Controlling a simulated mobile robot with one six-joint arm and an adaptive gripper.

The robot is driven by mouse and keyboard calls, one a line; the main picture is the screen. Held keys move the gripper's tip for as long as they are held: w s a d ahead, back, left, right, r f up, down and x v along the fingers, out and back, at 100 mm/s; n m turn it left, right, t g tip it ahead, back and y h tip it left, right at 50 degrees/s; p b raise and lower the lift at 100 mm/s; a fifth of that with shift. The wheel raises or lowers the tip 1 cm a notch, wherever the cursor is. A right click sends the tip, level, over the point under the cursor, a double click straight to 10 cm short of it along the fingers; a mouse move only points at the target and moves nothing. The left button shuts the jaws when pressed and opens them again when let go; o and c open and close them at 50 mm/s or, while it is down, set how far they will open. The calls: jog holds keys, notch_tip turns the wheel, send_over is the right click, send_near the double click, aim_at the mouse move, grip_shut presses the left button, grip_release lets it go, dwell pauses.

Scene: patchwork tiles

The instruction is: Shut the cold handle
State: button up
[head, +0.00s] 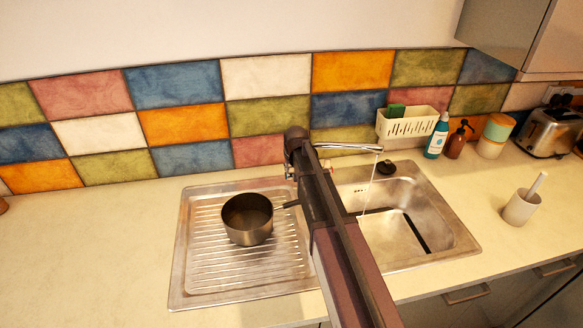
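The tap's chrome spout (347,147) reaches right over the sink basin (440,235). A thin stream of water (368,185) falls from it. My arm runs up the middle of the picture and covers most of the tap's base. I cannot make out the cold handle; it is hidden behind my arm or too small to tell. My gripper (291,165) is at the arm's far end, close to the left of the tap. Its fingers are small and unclear, so I cannot tell whether it is open or touches anything.
A dark saucepan (247,219) stands on the ribbed drainer (205,270), its handle pointing toward my arm. A cream rack (407,124), bottles (437,136), a toaster (552,130) and a pale cup (520,207) stand to the right. The left counter is mostly clear.

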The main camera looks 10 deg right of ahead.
grip_shut()
jog(key=shift+w, duration=0.1)
jog(key=shift+w+r+g+p, duration=0.15)
jog(key=shift+w+g+p, duration=0.2)
jog(key=shift+g, duration=0.25)
jog(key=shift+w+g+p, duration=0.35)
jog(key=shift+g, duration=0.75)
